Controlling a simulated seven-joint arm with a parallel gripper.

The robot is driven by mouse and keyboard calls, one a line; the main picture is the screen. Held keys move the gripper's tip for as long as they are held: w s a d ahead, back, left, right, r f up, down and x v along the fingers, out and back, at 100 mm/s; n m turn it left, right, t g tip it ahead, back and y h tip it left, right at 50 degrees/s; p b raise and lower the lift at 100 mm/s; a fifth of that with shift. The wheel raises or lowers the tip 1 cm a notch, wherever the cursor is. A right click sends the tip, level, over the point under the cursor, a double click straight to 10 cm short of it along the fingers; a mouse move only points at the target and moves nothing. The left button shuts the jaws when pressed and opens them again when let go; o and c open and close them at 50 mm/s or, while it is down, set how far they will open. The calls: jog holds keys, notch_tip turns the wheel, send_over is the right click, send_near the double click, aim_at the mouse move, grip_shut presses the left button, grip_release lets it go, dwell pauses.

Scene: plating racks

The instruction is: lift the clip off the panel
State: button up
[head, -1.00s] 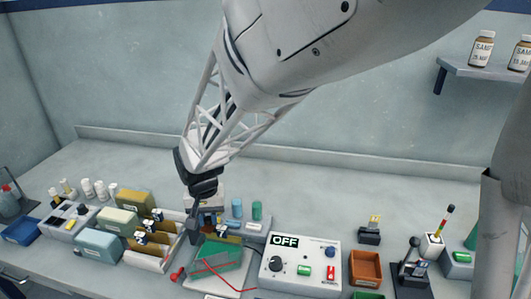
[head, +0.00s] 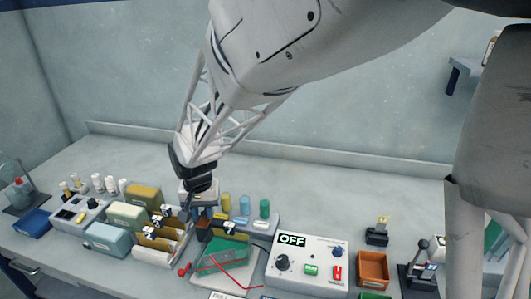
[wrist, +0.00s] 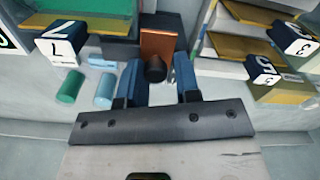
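A copper-brown panel (wrist: 158,43) stands near the middle of the wrist view. A dark rounded piece (wrist: 155,70), which may be the clip, projects from its near face. My gripper (wrist: 158,64) is open, with one blue finger on each side of this piece. I cannot tell whether either finger touches it. In the head view my gripper (head: 202,214) is low over the bench, behind the green-filled tank (head: 226,254).
A number 7 tag (wrist: 60,45) is left of the fingers in the wrist view; tags 3 (wrist: 297,43) and 5 (wrist: 267,73) are right. Blue and green cylinders (wrist: 70,88) are close on the left. A control box (head: 308,262) reading OFF stands right of the tank.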

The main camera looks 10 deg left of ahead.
aim_at(204, 212)
jog(key=o, duration=0.4)
jog(key=shift+c, duration=0.2)
jog(key=shift+r, duration=0.15)
jog(key=shift+r, duration=3.8)
jog(key=shift+d, duration=0.15)
jog(key=shift+w+d+r, duration=0.1)
jog(key=shift+d+r, duration=0.05)
jog(key=shift+d, duration=0.1)
jog(key=s+d+r+m+t, duration=0.1)
jog(key=d+r, duration=0.2)
jog(key=d, duration=1.1)
jog(key=d+r+m, duration=0.1)
jog(key=d+r, duration=0.2)
jog(key=d, duration=1)
jog(key=s+d+m, duration=0.1)
jog(key=s+d, duration=0.6)
jog(key=d, duration=0.3)
jog(key=s+d+t, duration=0.1)
jog(key=s+d, duration=0.7)
jog(key=d, duration=0.3)
jog(key=shift+f+m+t, duration=0.3)
jog(key=shift+f+m, duration=0.05)
jog(key=shift+m, duration=0.05)
